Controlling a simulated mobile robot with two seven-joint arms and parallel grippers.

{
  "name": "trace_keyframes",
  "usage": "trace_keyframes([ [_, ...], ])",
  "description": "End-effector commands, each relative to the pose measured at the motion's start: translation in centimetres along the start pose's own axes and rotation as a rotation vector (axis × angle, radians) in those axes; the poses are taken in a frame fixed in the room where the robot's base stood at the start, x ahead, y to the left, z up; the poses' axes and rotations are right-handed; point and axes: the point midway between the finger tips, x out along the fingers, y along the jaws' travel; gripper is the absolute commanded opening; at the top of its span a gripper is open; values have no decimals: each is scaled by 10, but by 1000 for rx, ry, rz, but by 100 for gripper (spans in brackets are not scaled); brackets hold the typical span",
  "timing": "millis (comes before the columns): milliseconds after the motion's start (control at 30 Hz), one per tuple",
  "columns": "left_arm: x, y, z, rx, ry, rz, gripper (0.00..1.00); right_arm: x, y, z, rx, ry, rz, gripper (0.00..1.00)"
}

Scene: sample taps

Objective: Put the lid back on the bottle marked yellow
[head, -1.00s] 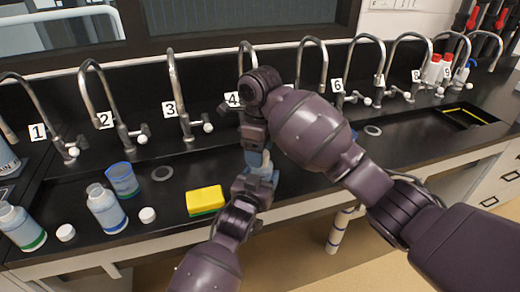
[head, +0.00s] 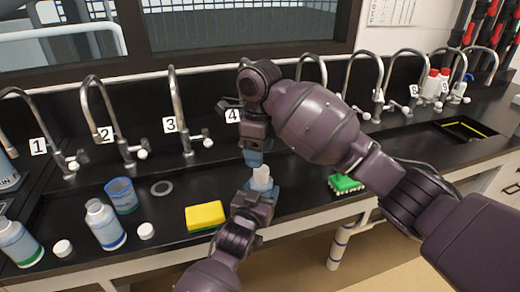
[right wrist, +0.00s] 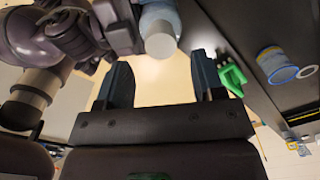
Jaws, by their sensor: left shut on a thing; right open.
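My left gripper (head: 262,188) is the lower one in the head view. It is shut on a bottle with a white top (head: 262,174), held upright in front of the counter edge. In the right wrist view the bottle's bluish body (right wrist: 160,14) ends in a flat, pale round top (right wrist: 160,45), which looks like a lid in place. Its colour mark is not visible. My right gripper (head: 254,158) is just above the bottle. In its wrist view its fingers (right wrist: 162,80) are open and empty, apart from the white top.
Two open bottles, one with a green band (head: 20,243) and one blue-labelled (head: 105,226), stand at left. White lids (head: 62,248) (head: 146,230) lie beside them. A blue cup (head: 122,196), yellow sponge (head: 205,215), green brush (head: 345,183) and several taps line the black counter.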

Motion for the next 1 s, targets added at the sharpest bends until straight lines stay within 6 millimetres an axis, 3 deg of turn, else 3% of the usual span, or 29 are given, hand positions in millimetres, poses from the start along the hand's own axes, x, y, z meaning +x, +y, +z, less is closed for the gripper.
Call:
trace_keyframes([
  [267,0,0,0,0,-1,0,0,-40,-20,-6,-17,48,-126,62],
  [1000,0,0,0,0,0,0,0,-54,-23,-11,-1104,159,-99,62],
])
